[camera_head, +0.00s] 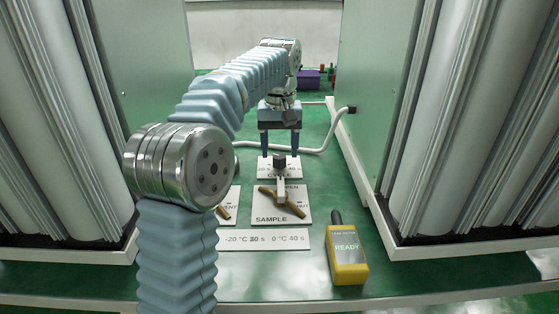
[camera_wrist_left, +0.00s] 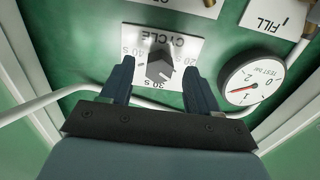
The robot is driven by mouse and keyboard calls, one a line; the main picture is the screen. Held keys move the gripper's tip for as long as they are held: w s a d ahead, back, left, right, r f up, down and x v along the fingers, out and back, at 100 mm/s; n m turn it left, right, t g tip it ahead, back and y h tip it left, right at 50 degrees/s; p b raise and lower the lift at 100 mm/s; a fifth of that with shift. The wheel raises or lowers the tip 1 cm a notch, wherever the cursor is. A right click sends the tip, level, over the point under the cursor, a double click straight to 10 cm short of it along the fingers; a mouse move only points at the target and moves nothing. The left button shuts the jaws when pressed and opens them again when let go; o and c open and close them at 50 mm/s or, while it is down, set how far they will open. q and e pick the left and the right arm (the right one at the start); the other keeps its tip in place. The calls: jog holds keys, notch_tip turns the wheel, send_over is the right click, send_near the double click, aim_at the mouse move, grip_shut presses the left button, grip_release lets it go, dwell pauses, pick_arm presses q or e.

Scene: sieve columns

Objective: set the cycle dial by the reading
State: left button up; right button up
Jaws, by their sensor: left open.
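The cycle dial is a dark knob (camera_wrist_left: 160,68) on a white plate marked CYCLE (camera_wrist_left: 182,28), with seconds labels around it. In the head view the dial (camera_head: 279,161) sits on its plate (camera_head: 264,172) at the far side of the green panel. My left gripper (camera_head: 280,152) points down above the dial. In the left wrist view its open fingers (camera_wrist_left: 158,72) stand on either side of the knob, apart from it. The dial's exact setting is hard to tell. The yellow handheld meter (camera_head: 346,266) displays READY, with no number legible. My right gripper is out of view.
A white strip (camera_head: 264,246) prints temperatures with seconds. A SAMPLE plate (camera_head: 262,211) with a lever lies before the dial. A round gauge (camera_wrist_left: 250,80) and a FILL plate (camera_wrist_left: 270,17) are beside it. Large columns (camera_head: 455,120) flank the panel.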

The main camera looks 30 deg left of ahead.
aim_at(279, 159)
pick_arm(q)
jog(key=shift+f, duration=1.35)
jog(key=c, duration=1)
